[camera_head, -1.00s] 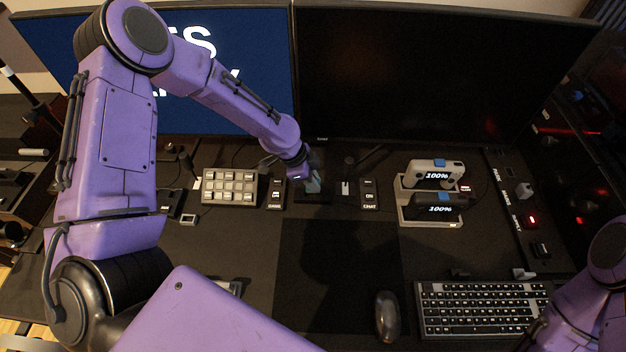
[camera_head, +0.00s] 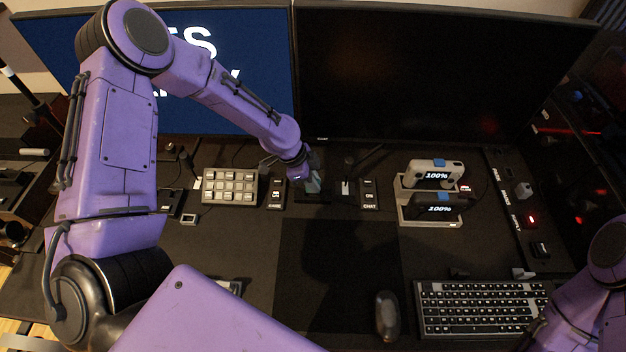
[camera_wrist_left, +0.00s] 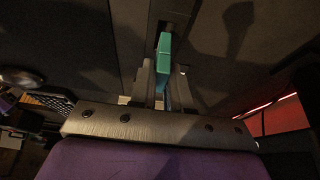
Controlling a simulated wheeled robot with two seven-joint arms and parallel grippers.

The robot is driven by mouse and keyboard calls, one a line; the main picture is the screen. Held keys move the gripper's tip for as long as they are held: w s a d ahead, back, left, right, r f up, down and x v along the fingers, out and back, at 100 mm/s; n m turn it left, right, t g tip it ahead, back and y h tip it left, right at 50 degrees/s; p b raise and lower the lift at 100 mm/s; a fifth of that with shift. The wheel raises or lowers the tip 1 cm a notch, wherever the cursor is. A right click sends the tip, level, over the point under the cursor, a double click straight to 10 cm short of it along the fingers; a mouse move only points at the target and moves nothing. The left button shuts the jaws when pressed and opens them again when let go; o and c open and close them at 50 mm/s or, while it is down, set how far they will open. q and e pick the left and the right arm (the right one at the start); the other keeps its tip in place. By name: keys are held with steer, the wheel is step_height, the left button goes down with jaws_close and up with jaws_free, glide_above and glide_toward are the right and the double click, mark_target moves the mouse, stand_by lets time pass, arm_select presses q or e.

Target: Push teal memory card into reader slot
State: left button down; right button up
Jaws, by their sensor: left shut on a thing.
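The teal memory card (camera_wrist_left: 164,54) is held upright between the fingers of my left gripper (camera_wrist_left: 164,90) in the left wrist view. Its far end is at a dark block (camera_wrist_left: 172,22), probably the reader; I cannot tell whether the tip is inside the slot. In the head view my left gripper (camera_head: 312,183) is low over the desk behind the dark mat, and the card is mostly hidden by it. Part of my right arm shows at the lower right of the head view, but its gripper is out of view.
A button pad (camera_head: 230,187) stands left of my left gripper. Small switch boxes (camera_head: 369,193) and a dock with two devices (camera_head: 432,190) stand to the right. A keyboard (camera_head: 484,308) and a mouse (camera_head: 387,316) lie in front. Two monitors (camera_head: 430,75) stand behind.

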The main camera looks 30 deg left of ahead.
arm_select(q)
steer(key=shift+f+b, duration=1)
steer(key=shift+f, duration=0.4)
steer(key=c, duration=1)
jaws_free()
steer(key=shift+r, duration=0.1)
steer(key=v, duration=1)
steer(key=shift+r, duration=0.2)
